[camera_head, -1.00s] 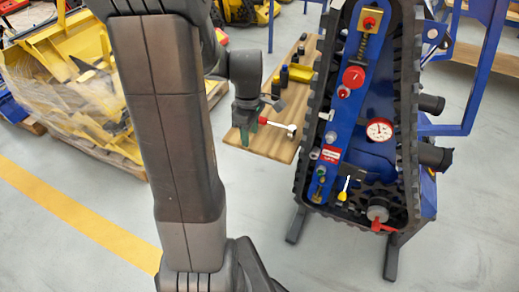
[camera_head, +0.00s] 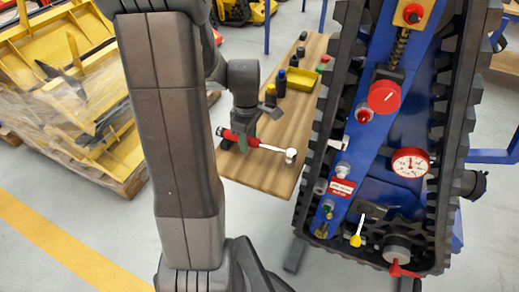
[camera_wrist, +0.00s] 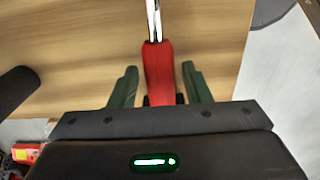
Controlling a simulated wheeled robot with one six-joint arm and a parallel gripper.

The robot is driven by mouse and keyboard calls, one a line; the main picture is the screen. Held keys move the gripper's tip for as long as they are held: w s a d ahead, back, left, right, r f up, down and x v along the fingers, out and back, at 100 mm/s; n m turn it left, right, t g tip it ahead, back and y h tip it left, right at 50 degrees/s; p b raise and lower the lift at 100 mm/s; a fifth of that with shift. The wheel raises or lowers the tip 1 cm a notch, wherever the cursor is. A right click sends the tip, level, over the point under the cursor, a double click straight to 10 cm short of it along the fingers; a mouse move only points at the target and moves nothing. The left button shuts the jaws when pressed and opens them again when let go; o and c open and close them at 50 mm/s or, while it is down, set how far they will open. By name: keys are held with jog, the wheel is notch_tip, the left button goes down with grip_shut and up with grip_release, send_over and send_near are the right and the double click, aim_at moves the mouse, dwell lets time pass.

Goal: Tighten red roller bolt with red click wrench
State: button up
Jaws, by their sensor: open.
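The red click wrench (camera_head: 274,148) has a red handle and a bright metal shaft and head. It is at the near end of the wooden bench, its head pointing right. My gripper (camera_head: 241,141) is over the handle. In the wrist view, the green fingers of my gripper (camera_wrist: 159,85) are open, one on each side of the red handle (camera_wrist: 158,70), with a gap on both sides. A bolt with a red collar (camera_head: 364,114) is on the blue frame of the tracked carrier; I cannot tell surely that it is the red roller bolt.
The wooden bench (camera_head: 262,176) also bears dark bottles (camera_head: 281,82) and a yellow tray (camera_head: 301,78) farther back. The carrier's black track (camera_head: 322,150) stands close to its right edge. The carrier has a red knob (camera_head: 384,97), a gauge (camera_head: 410,162) and a red lever (camera_head: 403,271).

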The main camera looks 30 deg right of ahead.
grip_shut()
jog(key=shift+r+p, duration=2.9)
jog(key=shift+r, duration=0.75)
jog(key=shift+f, duration=0.1)
